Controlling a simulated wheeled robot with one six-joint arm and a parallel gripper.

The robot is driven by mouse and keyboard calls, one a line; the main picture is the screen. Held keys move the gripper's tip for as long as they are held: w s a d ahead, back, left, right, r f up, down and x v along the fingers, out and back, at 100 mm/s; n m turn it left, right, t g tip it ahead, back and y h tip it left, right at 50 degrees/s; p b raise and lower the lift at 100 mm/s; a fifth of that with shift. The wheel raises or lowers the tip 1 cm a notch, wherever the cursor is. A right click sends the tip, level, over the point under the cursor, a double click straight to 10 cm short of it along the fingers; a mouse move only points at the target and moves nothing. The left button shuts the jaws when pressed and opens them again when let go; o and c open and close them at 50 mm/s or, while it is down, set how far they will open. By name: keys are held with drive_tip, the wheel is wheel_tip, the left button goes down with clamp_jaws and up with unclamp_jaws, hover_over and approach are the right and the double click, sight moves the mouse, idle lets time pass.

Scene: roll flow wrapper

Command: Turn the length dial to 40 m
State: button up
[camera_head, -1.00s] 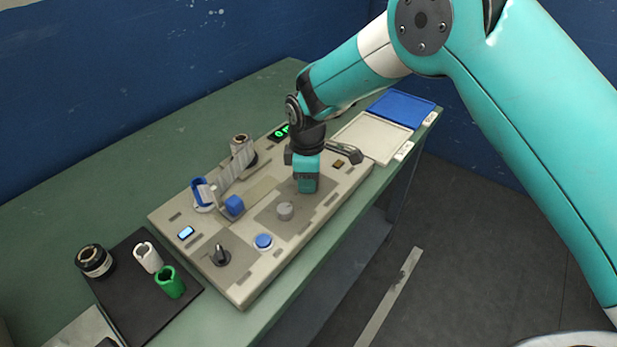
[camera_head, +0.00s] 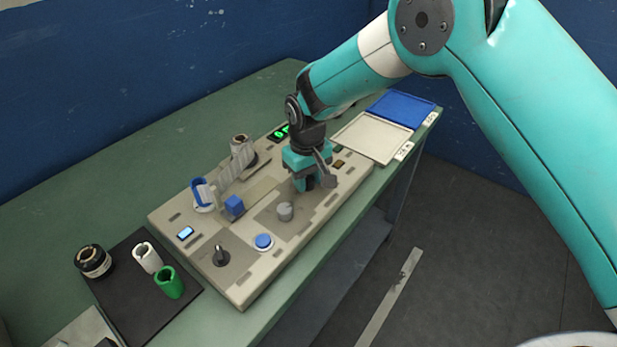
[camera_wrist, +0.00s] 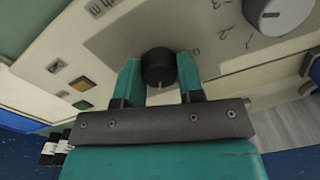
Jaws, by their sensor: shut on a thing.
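My gripper (camera_head: 311,180) points down at the far right part of the beige panel (camera_head: 190,243). In the wrist view its two teal fingers (camera_wrist: 158,88) are shut on a black round dial (camera_wrist: 158,66), one on each side. A pale pointer line on the dial points toward the bottom of the picture. A "0" mark is printed to the right of the dial, and other lettering lies at upper left; the rest of its scale is hidden. In the head view the dial is hidden under my gripper.
A grey knob (camera_head: 285,211) with a numbered scale stands close by; it also shows in the wrist view (camera_wrist: 278,14). A blue button (camera_head: 263,241), a black selector (camera_head: 221,256) and a roll holder (camera_head: 236,163) are on the panel. White (camera_head: 374,138) and blue trays lie behind.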

drive_tip(key=shift+s+f+m, duration=0.1)
drive_tip(key=shift+s+m, duration=0.1)
drive_tip(key=shift+m, duration=0.8)
drive_tip(key=o, duration=0.9)
drive_tip(key=shift+o, duration=0.2)
drive_tip(key=shift+w, duration=0.1)
drive_tip(key=shift+r, duration=0.25)
wheel_tip(320, 180, up, 17)
drive_tip(key=b, duration=0.1)
